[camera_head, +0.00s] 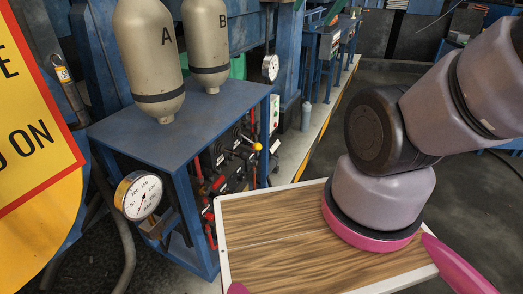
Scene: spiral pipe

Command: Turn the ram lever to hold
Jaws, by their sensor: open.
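A valve panel (234,158) with several small levers and knobs sits inside the blue frame, in the middle of the head view. One lever ends in a yellow knob (257,146), and a red handle (219,183) shows to its lower left. I cannot tell which of them is the ram lever, and any position labels are too small to read. My arm is on the right, apart from the panel in the picture. My gripper is not in view.
The blue stand (180,135) carries two grey cylinders, A (147,55) and B (207,45). A round gauge (138,195) is at its front left. A wood-topped board (285,235) lies low in front. A yellow sign (35,130) fills the left edge. Open floor shows at the right.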

